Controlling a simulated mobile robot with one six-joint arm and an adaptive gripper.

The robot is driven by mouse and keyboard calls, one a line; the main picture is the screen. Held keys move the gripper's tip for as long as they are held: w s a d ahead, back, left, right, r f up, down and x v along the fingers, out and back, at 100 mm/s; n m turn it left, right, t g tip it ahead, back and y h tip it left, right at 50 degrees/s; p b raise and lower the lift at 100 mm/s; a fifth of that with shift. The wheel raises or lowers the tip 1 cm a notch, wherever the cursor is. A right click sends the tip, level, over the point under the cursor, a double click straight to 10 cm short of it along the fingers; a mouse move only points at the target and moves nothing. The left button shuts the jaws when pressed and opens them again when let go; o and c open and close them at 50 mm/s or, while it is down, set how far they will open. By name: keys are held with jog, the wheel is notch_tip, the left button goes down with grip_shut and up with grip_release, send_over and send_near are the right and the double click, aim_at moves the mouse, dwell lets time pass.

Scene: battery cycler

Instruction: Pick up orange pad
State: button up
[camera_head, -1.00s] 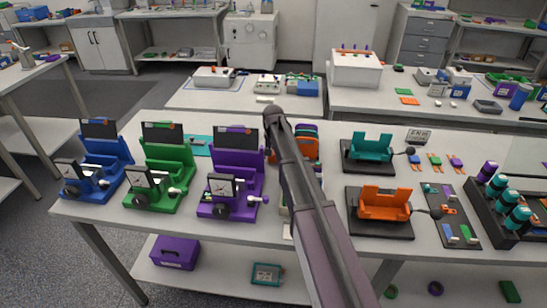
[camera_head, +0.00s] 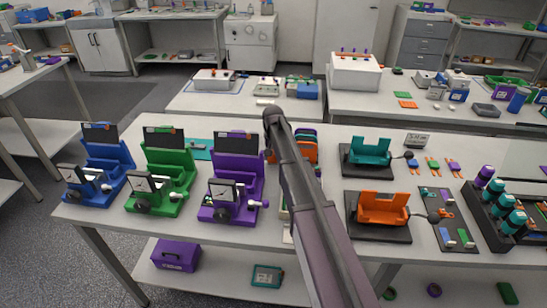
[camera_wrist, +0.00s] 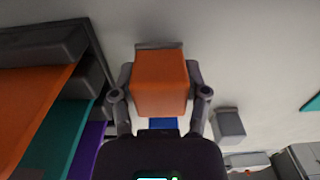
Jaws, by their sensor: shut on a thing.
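In the wrist view my gripper (camera_wrist: 160,92) is shut on an orange pad (camera_wrist: 161,80), which shows as a thick block between the two fingers. A small blue piece (camera_wrist: 162,124) shows just below it, between the fingers and the palm. In the head view my dark arm runs up the middle of the table, and the fingers and the held pad are hidden there.
A dark-framed holder with orange (camera_wrist: 28,105), teal (camera_wrist: 52,145) and purple slabs stands close at left in the wrist view. A grey block (camera_wrist: 229,125) lies at right. Purple (camera_head: 232,180), green (camera_head: 163,180) and blue (camera_head: 98,170) devices stand left of my arm. An orange cradle (camera_head: 383,206) stands right.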

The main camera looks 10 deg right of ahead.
jog(key=shift+r+p, duration=3.7)
jog(key=shift+r, duration=0.35)
jog(key=o, duration=0.4)
jog(key=shift+c, duration=1.2)
notch_tip(320, 180, up, 8)
jog(key=p, duration=0.7)
jog(key=shift+f+p, duration=0.2)
jog(key=shift+p, duration=0.15)
jog(key=shift+s, duration=0.15)
